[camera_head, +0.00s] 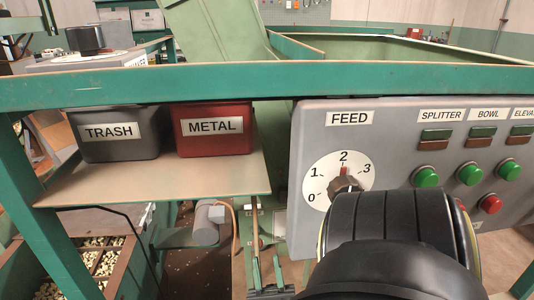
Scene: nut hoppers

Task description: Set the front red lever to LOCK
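I cannot make out the front red lever or a LOCK mark in the head view. My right arm's thick black link fills the lower right and hides what lies behind it. My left gripper is out of view. Small pale plates (251,215) sit on the green frame below the shelf, too small to read.
A grey panel (400,133) carries a FEED dial (322,178) with its red pointer near 2, plus several buttons. A TRASH bin (115,148) and a red METAL bin (213,143) stand on a shelf (150,185). A green beam (270,82) crosses in front. A nut-filled crate (120,262) is lower left.

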